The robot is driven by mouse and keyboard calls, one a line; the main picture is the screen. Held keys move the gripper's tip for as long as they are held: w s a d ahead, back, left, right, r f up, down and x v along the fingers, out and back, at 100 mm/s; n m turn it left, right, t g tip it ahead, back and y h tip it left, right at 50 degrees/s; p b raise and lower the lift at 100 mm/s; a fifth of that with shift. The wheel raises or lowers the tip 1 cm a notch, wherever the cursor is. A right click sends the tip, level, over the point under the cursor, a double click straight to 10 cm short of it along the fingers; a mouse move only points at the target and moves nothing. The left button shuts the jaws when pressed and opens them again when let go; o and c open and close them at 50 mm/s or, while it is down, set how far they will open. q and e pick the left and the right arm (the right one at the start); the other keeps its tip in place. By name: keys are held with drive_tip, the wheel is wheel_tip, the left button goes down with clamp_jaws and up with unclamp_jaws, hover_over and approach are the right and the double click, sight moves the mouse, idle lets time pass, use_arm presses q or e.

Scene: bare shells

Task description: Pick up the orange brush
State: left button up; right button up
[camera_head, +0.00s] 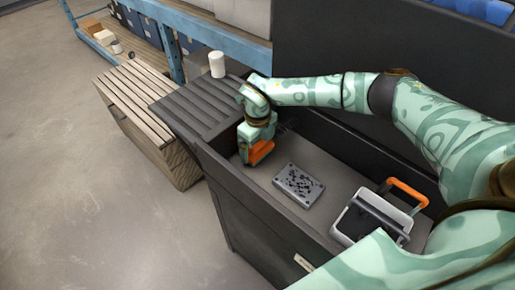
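My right arm reaches in from the right, and its gripper (257,148) points down at the far left end of the dark cabinet's recessed top. An orange block-like piece, which looks like the orange brush (262,152), shows right at the gripper's lower end. The gripper hides part of it. The fingers are too small and covered to tell whether they are closed on it or only around it. My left gripper is not in view.
A grey speckled block (299,185) lies on the cabinet floor nearby. The cabinet's dark front rim (262,202) borders the recess. A white cylinder (217,64) stands behind, on a slatted dark top (200,105).

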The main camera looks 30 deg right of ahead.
drive_tip(key=shift+r, duration=0.1)
wheel_tip(320, 180, up, 9)
drive_tip(key=p, duration=0.2)
drive_tip(key=shift+p, duration=0.3)
drive_tip(key=shift+r, duration=0.4)
drive_tip(key=shift+o, duration=1.2)
drive_tip(key=shift+c, duration=0.5)
